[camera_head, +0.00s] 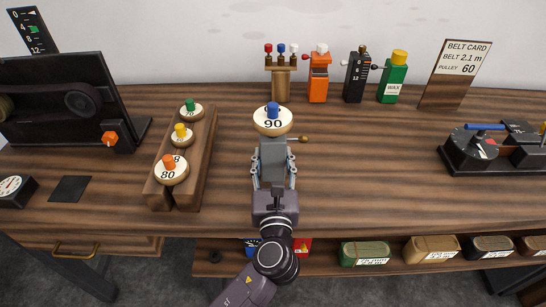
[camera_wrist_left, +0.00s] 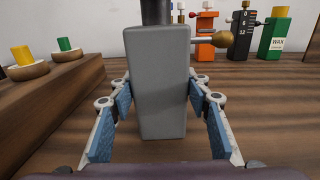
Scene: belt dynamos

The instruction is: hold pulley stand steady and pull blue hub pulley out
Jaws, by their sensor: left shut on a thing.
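The pulley stand (camera_head: 273,156) is an upright grey block with a brass-knobbed side rod at its right. The blue hub pulley (camera_head: 273,121), a pale disc marked 90 with a blue hub, sits on top of it. My left gripper (camera_head: 274,178) is shut on the grey block, one finger on each side. In the left wrist view the pulley stand (camera_wrist_left: 161,85) stands upright on the table between the blue-padded fingers (camera_wrist_left: 162,115); the pulley is out of frame there. My right gripper is not in view.
A wooden rack (camera_head: 203,160) with green, yellow and orange hub pulleys is at the left. Behind stand a small peg stand (camera_head: 282,84), an orange device (camera_head: 318,88), a black device (camera_head: 356,80) and a green wax container (camera_head: 393,82).

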